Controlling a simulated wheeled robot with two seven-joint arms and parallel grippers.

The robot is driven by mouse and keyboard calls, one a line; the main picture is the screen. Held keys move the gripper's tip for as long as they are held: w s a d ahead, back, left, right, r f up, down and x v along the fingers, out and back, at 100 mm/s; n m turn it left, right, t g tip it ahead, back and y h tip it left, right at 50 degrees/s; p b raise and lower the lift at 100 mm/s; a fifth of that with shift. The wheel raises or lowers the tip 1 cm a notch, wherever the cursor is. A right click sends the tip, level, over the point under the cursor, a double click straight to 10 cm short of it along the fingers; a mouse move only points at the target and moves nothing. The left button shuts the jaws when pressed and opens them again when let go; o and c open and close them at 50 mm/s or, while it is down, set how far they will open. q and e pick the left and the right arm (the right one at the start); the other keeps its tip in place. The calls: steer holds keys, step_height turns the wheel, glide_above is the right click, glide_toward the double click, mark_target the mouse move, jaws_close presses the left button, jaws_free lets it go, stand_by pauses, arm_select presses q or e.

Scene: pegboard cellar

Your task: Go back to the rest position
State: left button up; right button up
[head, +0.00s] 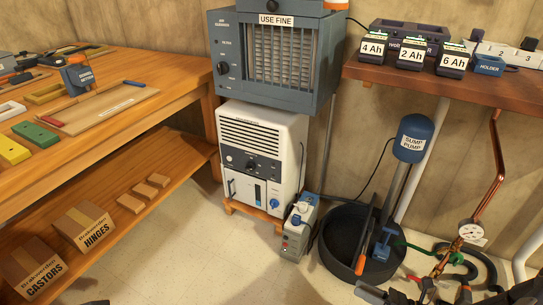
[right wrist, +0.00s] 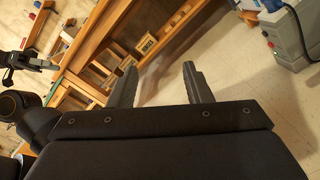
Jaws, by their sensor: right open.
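My right gripper (head: 412,292) shows only in part at the bottom edge of the head view, low in front of the black tub. In the right wrist view my right gripper (right wrist: 160,85) has its two grey fingers wide apart, with nothing between them. A dark jointed part at the left edge of the right wrist view looks like my left arm and its gripper (right wrist: 28,61). Its jaws are too small and unclear to read.
A wooden workbench (head: 150,112) with a lower shelf of boxes stands left. The black tub (head: 335,262), hoses and a copper pipe lie right, below a brown shelf (head: 400,76).

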steer(key=s+a+r+n+g+h, duration=0.35)
steer(key=s+r+n+h, duration=0.25)
steer(key=r+n, duration=0.7)
steer(key=s+a+r+n+g+h, duration=0.2)
steer(key=s+a+r+n+h, duration=0.45)
steer(key=n, duration=1.15)
steer(key=d+r+y+p, duration=0.1)
steer(key=d+r+p, duration=0.2)
steer(key=r+p, duration=3.5)
steer(key=shift+r+n, duration=0.3)
steer(key=shift+r, duration=0.45)
